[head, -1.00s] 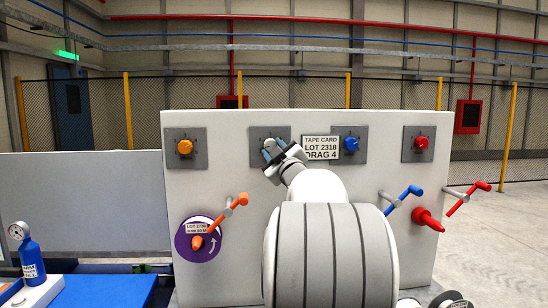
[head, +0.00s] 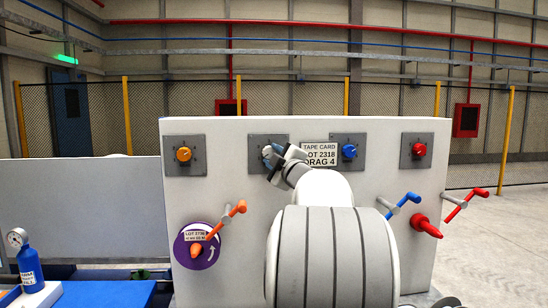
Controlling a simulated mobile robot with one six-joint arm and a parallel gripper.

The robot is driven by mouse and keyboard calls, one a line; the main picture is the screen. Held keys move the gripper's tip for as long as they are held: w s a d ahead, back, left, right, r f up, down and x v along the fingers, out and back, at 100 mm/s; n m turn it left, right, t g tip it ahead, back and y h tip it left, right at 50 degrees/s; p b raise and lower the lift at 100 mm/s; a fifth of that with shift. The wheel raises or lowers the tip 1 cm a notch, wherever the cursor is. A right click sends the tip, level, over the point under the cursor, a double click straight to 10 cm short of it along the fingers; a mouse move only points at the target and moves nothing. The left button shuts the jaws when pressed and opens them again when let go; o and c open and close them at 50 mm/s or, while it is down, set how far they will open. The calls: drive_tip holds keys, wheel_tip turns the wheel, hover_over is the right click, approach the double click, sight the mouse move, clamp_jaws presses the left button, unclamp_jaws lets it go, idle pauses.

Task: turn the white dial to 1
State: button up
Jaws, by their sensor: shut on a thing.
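The white dial (head: 267,150) sits on a grey square plate (head: 258,143) on the upper part of the light panel, second from the left. My gripper (head: 272,156) is at this dial with its fingers shut on it. The fingers and wrist cover most of the dial, so its pointer and the marks around it cannot be read.
An orange dial (head: 184,154), a blue dial (head: 348,151) and a red dial (head: 419,150) share the panel (head: 240,205). A tape card (head: 319,154) reads "LOT 2318 DRAG 4". Orange (head: 227,220), blue (head: 403,204) and red (head: 464,204) crank handles stick out below.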

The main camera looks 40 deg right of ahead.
drive_tip(key=o, duration=1)
drive_tip(key=b+v, duration=0.1)
drive_tip(key=v, duration=0.6)
drive_tip(key=shift+s, duration=0.4)
